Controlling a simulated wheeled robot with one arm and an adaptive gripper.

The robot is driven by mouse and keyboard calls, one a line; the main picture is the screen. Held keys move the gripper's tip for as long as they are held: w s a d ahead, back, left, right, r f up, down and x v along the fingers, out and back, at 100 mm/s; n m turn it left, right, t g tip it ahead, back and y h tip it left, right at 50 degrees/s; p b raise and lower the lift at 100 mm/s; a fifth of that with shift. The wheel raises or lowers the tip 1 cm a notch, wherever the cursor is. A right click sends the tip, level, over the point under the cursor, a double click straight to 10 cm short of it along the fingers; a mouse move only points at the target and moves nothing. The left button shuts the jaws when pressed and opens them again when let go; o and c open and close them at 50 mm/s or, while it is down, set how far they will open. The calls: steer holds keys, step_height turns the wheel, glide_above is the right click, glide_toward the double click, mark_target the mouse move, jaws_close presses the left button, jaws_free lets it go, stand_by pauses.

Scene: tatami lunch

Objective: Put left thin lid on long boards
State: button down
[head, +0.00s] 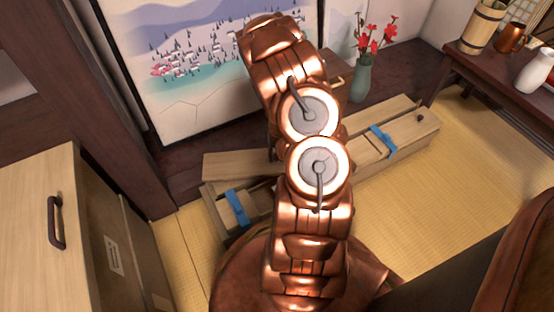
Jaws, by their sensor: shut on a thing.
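A thin pale wooden board, the left thin lid (230,165), shows left of my arm. It lies skewed to the long wooden box (410,145), above its left part. My gripper (272,150) is almost wholly hidden behind my copper arm; only a dark sliver shows at the lid's right end, where it is shut on the lid. Another pale lid board (385,112) lies on the box's right part. Blue bands (382,140) (236,205) show on both parts. The middle of the box is hidden by my arm. I cannot tell which pieces are the long boards.
A wooden cabinet (40,220) with a dark handle stands at left. A painted screen (200,70) is behind the box. A green vase (362,78) with red flowers stands behind right. A dark table (490,75) holds vessels. Tatami (450,190) at right is clear.

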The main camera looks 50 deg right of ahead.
steer(key=shift+f, duration=0.85)
steer(key=shift+r, duration=0.1)
steer(key=c, duration=0.9)
jaws_free()
